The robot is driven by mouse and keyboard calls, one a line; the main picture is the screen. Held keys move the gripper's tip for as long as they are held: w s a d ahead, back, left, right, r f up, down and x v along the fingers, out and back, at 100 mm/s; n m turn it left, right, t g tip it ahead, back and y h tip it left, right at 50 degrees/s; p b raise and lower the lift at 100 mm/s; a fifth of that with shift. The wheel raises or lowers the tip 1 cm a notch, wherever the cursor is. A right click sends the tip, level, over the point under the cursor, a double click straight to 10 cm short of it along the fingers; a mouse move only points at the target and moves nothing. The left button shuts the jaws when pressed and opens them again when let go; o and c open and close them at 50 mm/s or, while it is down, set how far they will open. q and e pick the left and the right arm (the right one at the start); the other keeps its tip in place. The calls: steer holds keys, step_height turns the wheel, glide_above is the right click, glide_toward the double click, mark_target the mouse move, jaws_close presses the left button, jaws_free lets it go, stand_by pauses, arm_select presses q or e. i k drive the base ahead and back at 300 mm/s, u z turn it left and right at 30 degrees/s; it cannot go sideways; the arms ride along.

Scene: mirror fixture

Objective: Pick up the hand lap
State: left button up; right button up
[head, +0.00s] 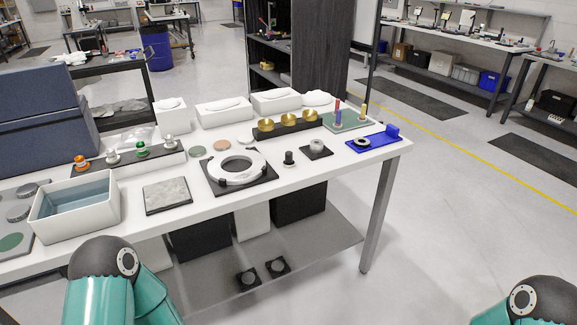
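No single item is clearly identifiable as the hand lap at this size. Candidates on the white table (225,208) are a small black knob-like piece (289,158) and a grey round piece (317,146) on a dark square pad right of it. A white ring (219,172) on a black square plate lies to their left. Flat discs, one greenish (197,151) and one copper-coloured (222,145), lie behind the ring. Only joints of my two arms show, at the lower left and lower right. Neither of my grippers is in view.
A white open bin (43,219) and a grey square slab (167,195) stand at the table's front left. A dark rack with brass cups (290,119), white boxes (224,111) and a green board (344,125) line the back. A blue holder (371,146) is near the right end.

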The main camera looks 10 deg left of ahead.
mark_target(288, 161)
steer(key=z, duration=1)
steer(key=i, duration=1.2)
steer(key=u, duration=1.05)
